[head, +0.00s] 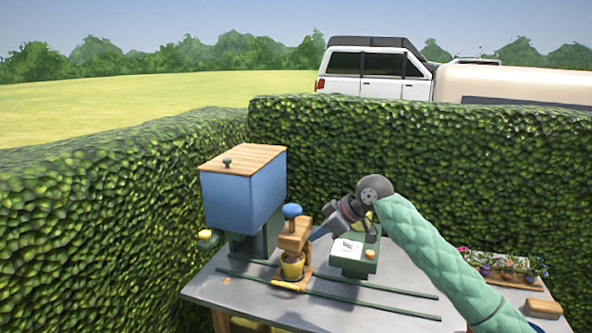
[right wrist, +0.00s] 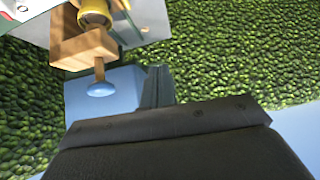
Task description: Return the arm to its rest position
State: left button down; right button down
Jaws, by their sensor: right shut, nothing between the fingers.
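My right arm (head: 425,250) reaches in from the right, bent at a grey joint above the table. My right gripper (head: 319,233) points down and left, just right of the wooden press (head: 294,240) with its blue knob (head: 292,211). In the right wrist view the gripper fingers (right wrist: 158,86) are together and empty, beside the blue knob (right wrist: 101,89); I cannot tell whether they touch the press. A yellow pot (head: 292,268) stands under the press. My left gripper is not in view.
A blue bin (head: 240,200) with a wooden lid stands behind the press. A green scale-like device (head: 352,262) sits below my right wrist. Green rails (head: 375,305) cross the grey table (head: 240,300). Potted flowers (head: 507,268) stand at the right. Hedges (head: 450,160) enclose the back and left.

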jog(key=s+d+f+m+t+h, duration=0.1)
jog(key=s+f+m, duration=0.2)
jog(key=s+f, duration=0.8)
jog(key=s+f+m+h, duration=0.1)
jog(key=s+f+m, duration=0.1)
jog(key=s+f, duration=0.9)
jog(key=s+d+f+m+h, duration=0.2)
jog(key=s+d+f, duration=0.3)
jog(key=s, duration=0.3)
jog(key=s+d+f+m+h, duration=0.25)
jog(key=s+d+f, duration=0.2)
jog(key=s, duration=0.35)
jog(key=s+d+f+m+h, duration=0.2)
jog(key=s+d+f, duration=0.25)
jog(key=s, duration=0.35)
jog(key=s+a+f+g, duration=0.1)
jog(key=a+f, duration=0.1)
jog(key=f, duration=1.4)
jog(key=s+a+f+g+y, duration=0.1)
jog(key=s+a+f, duration=0.1)
jog(key=f, duration=1.4)
jog(key=shift+f+g, duration=0.25)
jog(key=shift+g, duration=0.05)
